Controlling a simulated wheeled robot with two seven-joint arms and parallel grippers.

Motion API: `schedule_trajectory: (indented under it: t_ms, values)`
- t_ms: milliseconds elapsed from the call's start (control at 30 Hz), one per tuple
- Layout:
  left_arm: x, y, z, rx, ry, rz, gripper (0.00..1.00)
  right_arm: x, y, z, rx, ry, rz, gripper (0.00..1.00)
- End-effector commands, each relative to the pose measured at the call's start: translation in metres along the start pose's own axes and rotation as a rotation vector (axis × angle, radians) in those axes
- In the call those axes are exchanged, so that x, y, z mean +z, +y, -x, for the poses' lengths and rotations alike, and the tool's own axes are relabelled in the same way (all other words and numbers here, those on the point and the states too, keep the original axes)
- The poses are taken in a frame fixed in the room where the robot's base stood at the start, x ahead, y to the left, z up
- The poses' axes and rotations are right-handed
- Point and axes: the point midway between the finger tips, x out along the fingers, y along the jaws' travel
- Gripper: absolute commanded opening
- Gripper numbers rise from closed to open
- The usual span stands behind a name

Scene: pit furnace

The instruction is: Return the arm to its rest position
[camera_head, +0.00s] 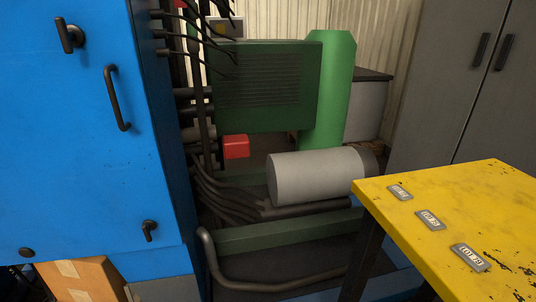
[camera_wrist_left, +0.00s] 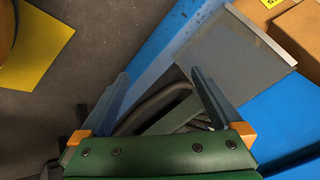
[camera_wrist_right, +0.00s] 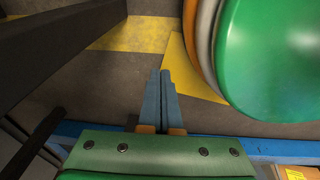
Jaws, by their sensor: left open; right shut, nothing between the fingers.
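My left gripper (camera_wrist_left: 162,97) shows in the left wrist view with its two blue-grey fingers spread wide. It is open, with nothing between the fingers. My right gripper (camera_wrist_right: 162,75) shows in the right wrist view with its fingers together. It is shut and holds nothing, above a grey floor (camera_wrist_right: 60,95) with yellow paint. Neither gripper nor either arm shows in the head view.
A blue cabinet (camera_head: 70,130) with black handles stands at left. A yellow table (camera_head: 470,200) with metal tags is at right. Between them are a grey cylinder (camera_head: 315,178), a green unit (camera_head: 265,85), a red box (camera_head: 236,147) and pipes. Cardboard boxes (camera_head: 80,280) sit low at left.

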Motion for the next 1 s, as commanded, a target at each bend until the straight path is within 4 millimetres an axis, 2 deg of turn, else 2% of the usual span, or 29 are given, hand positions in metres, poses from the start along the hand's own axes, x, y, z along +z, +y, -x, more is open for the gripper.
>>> schedule_trajectory:
  t_ms: [33, 100, 167, 300, 333, 400, 467, 733, 833, 900, 1000]
  values:
    - [0.025, 0.023, 0.001, 0.055, -0.064, 0.057, 1.00, 0.000, 0.001, 0.000, 0.001, 0.000, 0.000, 0.00]
    - [0.060, 0.054, 0.008, 0.122, -0.160, 0.146, 1.00, 0.000, 0.002, 0.000, 0.003, 0.000, 0.001, 0.00]
    - [0.089, 0.078, 0.016, 0.167, -0.243, 0.217, 1.00, 0.000, 0.003, 0.000, 0.004, 0.000, 0.002, 0.00]
    - [0.151, 0.125, 0.047, 0.238, -0.443, 0.364, 1.00, 0.000, 0.003, 0.000, 0.005, 0.000, 0.002, 0.00]
    - [0.133, 0.112, 0.071, 0.238, -0.432, 0.361, 1.00, -0.005, 0.006, 0.032, 0.005, 0.000, 0.003, 0.00]
    - [0.116, 0.101, 0.101, 0.245, -0.432, 0.357, 1.00, -0.009, 0.007, 0.067, 0.003, -0.002, 0.006, 0.00]
    - [0.105, 0.094, 0.123, 0.251, -0.436, 0.355, 1.00, -0.013, 0.007, 0.093, -0.001, -0.004, 0.009, 0.00]
    - [0.049, 0.061, 0.237, 0.287, -0.457, 0.344, 1.00, -0.021, -0.008, 0.224, -0.040, -0.030, 0.018, 0.00]
    - [0.036, 0.055, 0.264, 0.298, -0.462, 0.340, 1.00, -0.015, -0.012, 0.254, -0.050, -0.051, 0.022, 0.00]
    - [0.034, 0.054, 0.270, 0.302, -0.465, 0.339, 1.00, -0.012, -0.016, 0.262, -0.058, -0.061, 0.023, 0.00]
    - [0.034, 0.056, 0.270, 0.304, -0.466, 0.338, 1.00, -0.011, -0.021, 0.260, -0.066, -0.063, 0.025, 0.00]
